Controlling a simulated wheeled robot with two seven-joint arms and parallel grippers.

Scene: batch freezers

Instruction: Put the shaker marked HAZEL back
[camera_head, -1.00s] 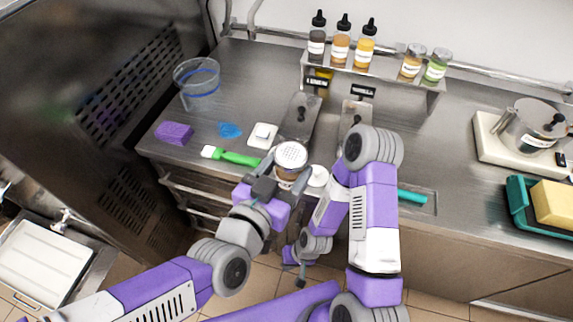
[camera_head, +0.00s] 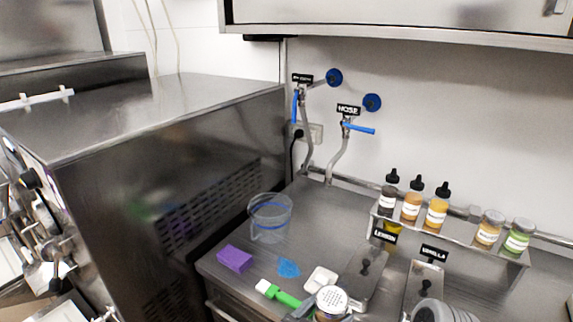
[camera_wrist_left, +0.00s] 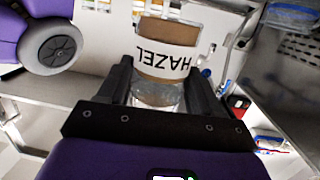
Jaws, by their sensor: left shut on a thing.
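The shaker marked HAZEL (camera_wrist_left: 166,62) is a clear jar with brown contents and a white label, upside down in the left wrist view. My left gripper (camera_wrist_left: 160,88) is shut on it, with black fingers on both sides. In the head view the shaker's white perforated lid (camera_head: 331,299) shows at the bottom edge, above the counter's front, with part of my left gripper (camera_head: 304,308) beside it. My right gripper is not in view; only a grey round part of my arm shows at the bottom right.
A raised steel shelf (camera_head: 462,242) holds several dropper bottles (camera_head: 411,205) and two shakers (camera_head: 488,230). On the counter are a clear pitcher (camera_head: 270,222), a purple sponge (camera_head: 235,259), a blue cloth (camera_head: 288,267), a green-handled brush (camera_head: 284,297) and lidded steel containers (camera_head: 367,283).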

